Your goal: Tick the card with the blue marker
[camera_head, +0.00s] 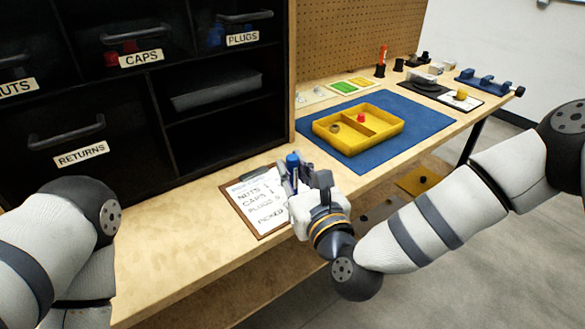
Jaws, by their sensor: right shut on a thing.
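The card (252,203) is a white sheet with handwritten lines on a brown clipboard, lying on the wooden bench near its front edge. Its lines read nuts, caps, plugs and a lower word like "picked". The blue marker (292,163) stands roughly upright with its blue cap end up. My right gripper (298,181) is shut on the marker, over the right side of the card. The marker's lower end is hidden by the gripper, so I cannot tell whether it touches the card. My left arm shows at the lower left, but its gripper is not in view.
A yellow two-part tray (343,149) with a red part and a ring-shaped part sits on a blue mat (410,126). A black drawer cabinet (140,90) stands behind the card. Bare bench (165,225) lies left of the card.

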